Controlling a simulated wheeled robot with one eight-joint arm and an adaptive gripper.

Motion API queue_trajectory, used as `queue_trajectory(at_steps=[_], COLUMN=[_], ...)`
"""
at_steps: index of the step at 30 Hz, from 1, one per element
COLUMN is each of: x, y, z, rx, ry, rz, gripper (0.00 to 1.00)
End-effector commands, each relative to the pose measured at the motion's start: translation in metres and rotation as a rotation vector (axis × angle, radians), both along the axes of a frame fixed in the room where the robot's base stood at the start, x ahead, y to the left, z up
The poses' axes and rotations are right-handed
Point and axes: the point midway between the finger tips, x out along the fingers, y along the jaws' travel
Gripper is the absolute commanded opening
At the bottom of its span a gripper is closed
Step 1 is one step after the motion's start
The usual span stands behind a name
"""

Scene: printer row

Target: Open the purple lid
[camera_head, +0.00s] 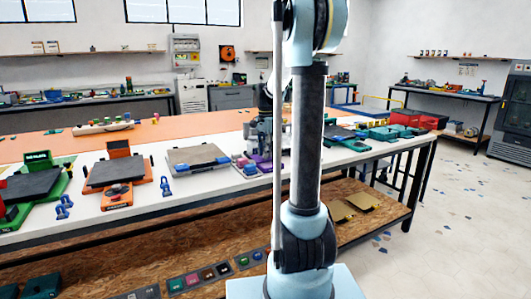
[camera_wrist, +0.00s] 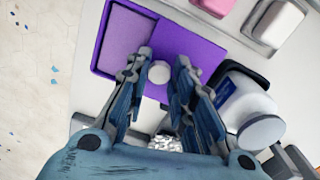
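A purple rectangular box or lid (camera_wrist: 180,38) lies below my gripper in the wrist view. It has a raised rim and a recessed panel on its left side. A pale round knob (camera_wrist: 159,73) shows on its near part. My gripper (camera_wrist: 161,62) is open, with one finger on each side of the knob and a gap to it. I cannot tell how far above the purple surface the fingertips are. In the head view my gripper (camera_head: 264,134) is over the white table, partly hidden by my arm, with a small purple patch (camera_head: 262,158) below it.
A white and grey rounded device (camera_wrist: 245,105) stands close to the right finger. Pink (camera_wrist: 217,5) and white (camera_wrist: 278,22) blocks lie at the top right. The white table (camera_head: 215,191) holds several printers; a laptop-like grey plate (camera_head: 197,157) is left of my gripper.

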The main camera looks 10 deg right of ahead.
Motion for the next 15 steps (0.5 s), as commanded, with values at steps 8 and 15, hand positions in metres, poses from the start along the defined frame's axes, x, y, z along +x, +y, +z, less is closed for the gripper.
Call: queue_trajectory(at_steps=[8,15], x=[0.0019,0.0082], y=[0.0006,0.0019], z=[0.0001,0.0002], rx=[0.000,0.000], ry=[0.000,0.000], rz=[0.000,0.000], gripper=[0.00,0.00])
